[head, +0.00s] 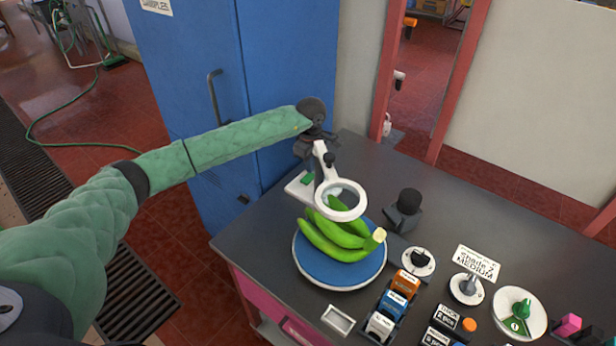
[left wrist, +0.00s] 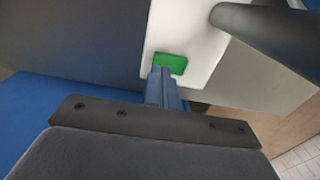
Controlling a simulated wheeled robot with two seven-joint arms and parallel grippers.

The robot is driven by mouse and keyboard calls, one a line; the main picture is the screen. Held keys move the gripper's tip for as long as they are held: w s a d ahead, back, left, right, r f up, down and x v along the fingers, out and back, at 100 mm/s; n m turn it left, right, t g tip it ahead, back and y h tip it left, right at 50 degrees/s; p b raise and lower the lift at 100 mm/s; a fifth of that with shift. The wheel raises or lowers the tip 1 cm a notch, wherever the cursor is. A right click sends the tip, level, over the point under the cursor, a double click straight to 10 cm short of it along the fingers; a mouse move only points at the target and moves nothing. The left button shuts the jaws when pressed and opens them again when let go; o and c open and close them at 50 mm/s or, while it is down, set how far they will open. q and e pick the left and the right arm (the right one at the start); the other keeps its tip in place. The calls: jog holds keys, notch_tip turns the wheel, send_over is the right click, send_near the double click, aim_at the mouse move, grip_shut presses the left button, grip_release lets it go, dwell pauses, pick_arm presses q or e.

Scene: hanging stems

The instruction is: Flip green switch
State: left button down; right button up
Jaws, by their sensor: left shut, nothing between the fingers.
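The green switch (head: 307,180) is a small green rectangle on the white base (head: 296,190) of a magnifier with a round white ring (head: 340,200). In the left wrist view the green switch (left wrist: 170,63) shows on the white base (left wrist: 185,35). My left gripper (head: 308,163) reaches in from above, beside the magnifier's upright. In the left wrist view its fingers (left wrist: 163,76) are shut and empty, with the tips right at the near edge of the switch. I cannot tell whether they touch it. My right gripper is not in view.
Green bananas (head: 340,240) lie on a blue plate (head: 340,279) just in front of the magnifier. A blue cabinet (head: 190,70) stands behind on the left. The dark tabletop (head: 365,165) is clear behind.

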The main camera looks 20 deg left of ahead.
aim_at(311, 175)
pick_arm(q)
jog(key=shift+f+b, duration=0.8)
jog(key=shift+f, duration=0.1)
dwell(0.6)
jog(key=shift+r, duration=0.1)
jog(key=shift+r+p, duration=0.3)
jog(key=shift+r, duration=3.1)
